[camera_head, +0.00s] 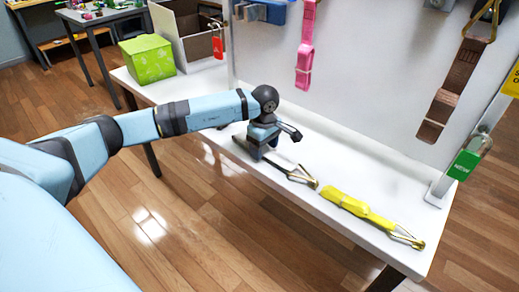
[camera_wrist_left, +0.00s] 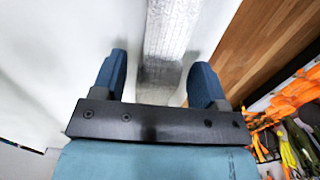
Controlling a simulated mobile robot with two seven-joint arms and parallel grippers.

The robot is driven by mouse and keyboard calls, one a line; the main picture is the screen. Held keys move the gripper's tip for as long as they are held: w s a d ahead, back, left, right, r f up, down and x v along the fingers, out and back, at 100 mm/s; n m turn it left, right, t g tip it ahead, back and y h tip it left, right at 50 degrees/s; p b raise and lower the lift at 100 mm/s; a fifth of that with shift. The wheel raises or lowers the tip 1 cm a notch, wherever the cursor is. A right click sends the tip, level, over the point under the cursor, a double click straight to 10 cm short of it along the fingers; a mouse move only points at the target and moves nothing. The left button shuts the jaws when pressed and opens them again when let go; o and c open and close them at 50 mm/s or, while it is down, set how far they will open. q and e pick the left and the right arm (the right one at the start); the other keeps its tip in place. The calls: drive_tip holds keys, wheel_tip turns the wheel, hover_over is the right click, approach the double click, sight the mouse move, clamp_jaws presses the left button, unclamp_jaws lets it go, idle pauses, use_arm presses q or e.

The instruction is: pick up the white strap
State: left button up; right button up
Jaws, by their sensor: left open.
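The white strap (camera_wrist_left: 172,28) shows in the left wrist view as a pale, woven band. It runs from the top edge down between the fingers of my left gripper (camera_wrist_left: 160,60). The fingers are apart, one on each side of it, and I cannot tell whether either touches it. In the head view my left gripper (camera_head: 284,134) is low over the white table, near the wall panel. I cannot make out the white strap there. My right gripper is not in view.
On the table (camera_head: 345,165), a dark strap (camera_head: 280,170) with a metal hook and a yellow strap (camera_head: 355,207) lie right of my gripper. A pink strap (camera_head: 304,60) and a brown strap (camera_head: 455,85) hang on the panel. A green box (camera_head: 147,58) stands left.

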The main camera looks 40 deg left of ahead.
use_arm(q)
drive_tip(key=shift+f, duration=0.45)
drive_tip(key=c, duration=1.1)
drive_tip(key=shift+r, duration=0.15)
